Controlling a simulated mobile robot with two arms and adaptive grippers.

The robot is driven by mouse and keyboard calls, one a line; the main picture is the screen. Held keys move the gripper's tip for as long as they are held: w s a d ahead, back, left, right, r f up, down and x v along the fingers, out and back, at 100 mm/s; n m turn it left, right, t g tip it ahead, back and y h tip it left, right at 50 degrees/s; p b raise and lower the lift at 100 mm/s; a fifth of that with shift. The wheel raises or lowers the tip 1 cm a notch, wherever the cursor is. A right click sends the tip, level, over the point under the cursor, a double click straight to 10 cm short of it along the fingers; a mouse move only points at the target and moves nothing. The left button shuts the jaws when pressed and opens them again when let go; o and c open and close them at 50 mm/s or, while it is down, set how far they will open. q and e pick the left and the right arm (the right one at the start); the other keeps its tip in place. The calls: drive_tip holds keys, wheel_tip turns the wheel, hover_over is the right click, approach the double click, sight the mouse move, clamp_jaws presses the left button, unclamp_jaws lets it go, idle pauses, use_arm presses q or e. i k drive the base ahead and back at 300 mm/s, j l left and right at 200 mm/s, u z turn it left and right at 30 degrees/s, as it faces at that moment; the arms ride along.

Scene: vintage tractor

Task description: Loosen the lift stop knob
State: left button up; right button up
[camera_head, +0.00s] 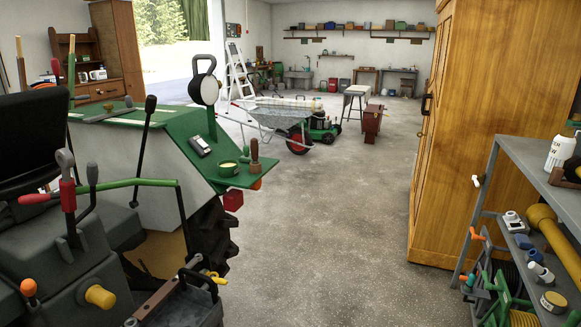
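A vintage tractor with a green fender (185,140) fills the left of the head view. Its dark console holds several controls. A short yellow knob (100,296) sticks out low on the console. An orange knob (28,287) sits on a short lever to its left. I cannot tell for sure which one is the lift stop knob. Neither of my grippers is in view.
A dark toolbox (185,305) stands close in front of the console's right side. A grey shelf (545,155) with bottles and tools and a wooden cabinet (475,130) stand at right. A wheelbarrow (280,118) is farther back. The concrete floor (340,240) between is clear.

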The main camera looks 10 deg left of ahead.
sight(108, 107)
drive_tip(key=i+u, duration=0.4)
drive_tip(key=i+l+u, duration=0.15)
drive_tip(key=i+u, duration=0.25)
drive_tip(key=i+l+u, duration=0.2)
drive_tip(key=u, duration=0.2)
drive_tip(key=i+l+u, duration=0.3)
drive_tip(key=u, duration=0.15)
drive_tip(key=i+l+z, duration=0.25)
drive_tip(key=l, duration=0.15)
drive_tip(key=i+l+z, duration=0.1)
drive_tip(key=l+z, duration=0.15)
drive_tip(key=l, duration=0.15)
drive_tip(key=i+l+z, duration=0.5)
drive_tip(key=i+l, duration=0.15)
drive_tip(key=i+l+z, duration=0.3)
drive_tip(key=i, duration=0.2)
drive_tip(key=i+l+z, duration=0.25)
drive_tip(key=i, duration=0.25)
drive_tip(key=i+j+u, duration=0.2)
drive_tip(key=i+u, duration=0.6)
drive_tip(key=i+l+u, duration=0.1)
drive_tip(key=i+u, duration=0.3)
drive_tip(key=i, duration=0.15)
drive_tip(key=i+l+u, duration=0.35)
drive_tip(key=i+j, duration=0.1)
